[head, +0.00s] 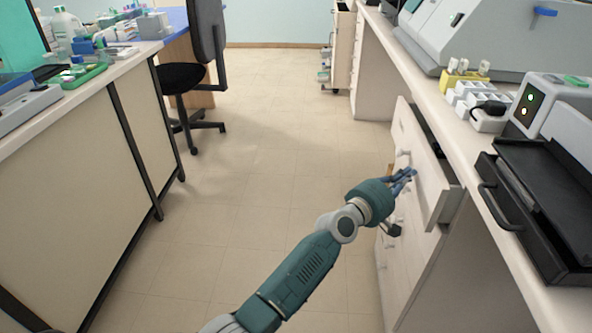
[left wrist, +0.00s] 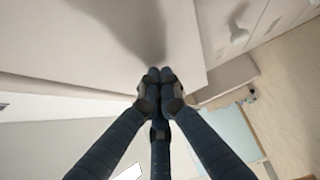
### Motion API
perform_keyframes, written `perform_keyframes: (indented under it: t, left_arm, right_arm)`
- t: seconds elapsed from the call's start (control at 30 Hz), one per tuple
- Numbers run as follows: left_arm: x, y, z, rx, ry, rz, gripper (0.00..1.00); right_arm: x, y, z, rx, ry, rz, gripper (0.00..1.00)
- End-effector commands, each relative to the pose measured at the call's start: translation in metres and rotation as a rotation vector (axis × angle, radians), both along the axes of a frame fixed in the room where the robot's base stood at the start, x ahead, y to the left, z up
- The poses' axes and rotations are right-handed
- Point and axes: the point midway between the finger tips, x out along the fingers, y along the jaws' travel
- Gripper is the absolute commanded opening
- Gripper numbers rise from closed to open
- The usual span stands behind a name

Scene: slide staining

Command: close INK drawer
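A white drawer (head: 424,172) stands pulled out of the cabinet under the right-hand counter, its dark inside showing behind the front panel. I cannot read any INK label on it. My left gripper (head: 406,177) is in front of this drawer's face, with its fingers pointing at the panel. In the left wrist view the dark fingertips (left wrist: 160,77) are together with nothing between them. They are at the edge of a pale flat panel (left wrist: 80,40); I cannot tell whether they touch it. My right gripper is not in view.
More drawers with small knobs (head: 382,264) lie below the open one. A black tray with a handle (head: 500,208) and a grey machine (head: 490,40) stand on the right counter. A black chair (head: 190,75) stands by the left bench (head: 70,200). The aisle floor is clear.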

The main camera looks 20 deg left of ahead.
Motion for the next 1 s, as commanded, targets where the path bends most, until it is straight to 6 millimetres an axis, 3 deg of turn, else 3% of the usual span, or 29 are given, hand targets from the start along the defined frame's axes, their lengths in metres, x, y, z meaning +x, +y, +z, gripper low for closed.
perform_keyframes:
  t: [0.1,0.33,1.0]
  left_arm:
    - [0.005,-0.017,0.0,-0.001,0.0,-0.001,0.0]
    - [0.01,-0.034,0.0,0.0,0.001,0.001,0.0]
    - [0.011,-0.041,0.001,0.0,-0.001,-0.002,0.0]
  right_arm:
    - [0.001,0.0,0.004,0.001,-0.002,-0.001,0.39]
    - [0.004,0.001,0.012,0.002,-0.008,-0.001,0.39]
    - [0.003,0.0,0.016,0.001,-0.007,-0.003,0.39]
